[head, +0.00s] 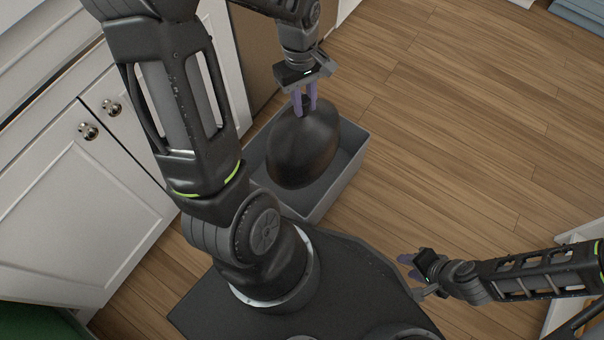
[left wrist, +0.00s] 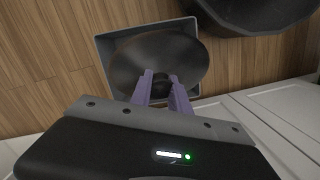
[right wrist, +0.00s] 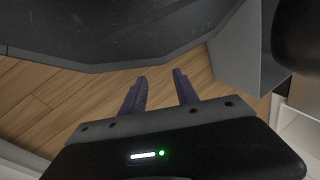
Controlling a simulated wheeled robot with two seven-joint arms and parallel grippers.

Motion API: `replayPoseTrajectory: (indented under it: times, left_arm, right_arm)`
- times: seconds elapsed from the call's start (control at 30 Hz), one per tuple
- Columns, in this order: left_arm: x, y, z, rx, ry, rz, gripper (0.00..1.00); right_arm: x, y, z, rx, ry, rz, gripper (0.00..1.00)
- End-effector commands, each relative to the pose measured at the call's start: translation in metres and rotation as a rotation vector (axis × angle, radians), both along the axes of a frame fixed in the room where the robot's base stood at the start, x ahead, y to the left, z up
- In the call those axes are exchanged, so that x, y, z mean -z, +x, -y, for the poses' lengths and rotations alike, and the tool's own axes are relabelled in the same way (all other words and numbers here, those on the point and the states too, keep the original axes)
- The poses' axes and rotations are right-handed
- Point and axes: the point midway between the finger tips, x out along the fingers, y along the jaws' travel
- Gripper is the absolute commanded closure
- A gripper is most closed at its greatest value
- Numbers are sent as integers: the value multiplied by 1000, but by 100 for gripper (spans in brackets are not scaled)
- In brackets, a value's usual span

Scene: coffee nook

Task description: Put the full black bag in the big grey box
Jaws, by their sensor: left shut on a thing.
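The full black bag (head: 303,150) is a rounded, dark, bulging shape with its neck at the top. My left gripper (head: 305,104) is shut on the neck, also seen in the left wrist view (left wrist: 160,82). The bag lies within the outline of the big grey box (head: 337,188), which is open-topped. I cannot tell whether the bag rests on the box floor or hangs just above it. The left wrist view shows the bag (left wrist: 140,62) inside the box rim (left wrist: 103,62). My right gripper (head: 408,266) is open and empty, its fingers apart in the right wrist view (right wrist: 160,85).
White cabinets (head: 75,200) with round knobs stand on the left, close to the box. My dark base is just in front of the box. The wooden floor (head: 470,130) to the right is clear. A green thing (head: 35,325) is at the lower left corner.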

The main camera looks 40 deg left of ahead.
Motion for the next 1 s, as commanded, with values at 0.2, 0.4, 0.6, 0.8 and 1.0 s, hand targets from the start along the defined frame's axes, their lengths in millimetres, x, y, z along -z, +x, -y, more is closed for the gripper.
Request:
replayPoseTrajectory:
  times: [0.2,0.4,0.6,0.8,1.0]
  left_arm:
    - [9,1,0,1,0,1,100]
    - [46,0,0,2,0,-2,100]
    - [97,0,0,1,0,-2,100]
    - [133,0,0,1,0,0,100]
    - [141,1,0,3,1,3,100]
  right_arm:
    - [4,1,0,2,-1,1,64]
    - [21,4,4,8,-5,7,64]
    - [44,8,4,15,-9,17,64]
    - [59,11,4,19,-10,25,64]
    - [61,12,3,20,-11,27,64]
